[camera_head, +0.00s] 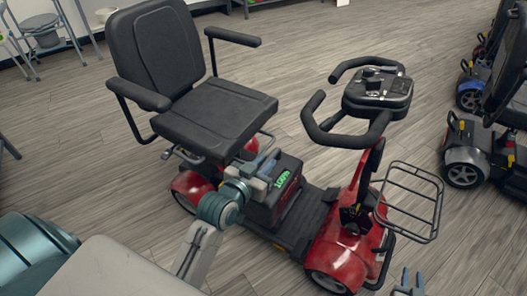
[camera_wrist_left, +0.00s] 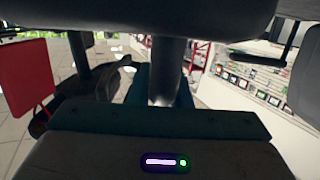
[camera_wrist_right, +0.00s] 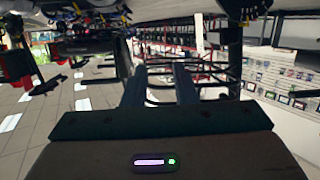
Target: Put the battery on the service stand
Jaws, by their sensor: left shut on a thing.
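The battery (camera_head: 262,214) is a black box with a lit green display on its top. In the head view it sits on the red scooter, at the front of the seat and behind the footboard. My left gripper (camera_head: 263,168) is at the top of the battery and shut on it; the exact grip is hard to see. In the left wrist view, a grey post stands between the dark fingers (camera_wrist_left: 165,88) under the seat. My right gripper (camera_head: 408,281) is low at the right, open and empty; its fingers are apart in the right wrist view (camera_wrist_right: 160,85). I cannot identify a service stand.
The red scooter's black seat (camera_head: 215,115) overhangs close to my left gripper. Its handlebar (camera_head: 350,130) and wire basket (camera_head: 412,200) stand to the right. More scooters (camera_head: 465,150) line the right edge.

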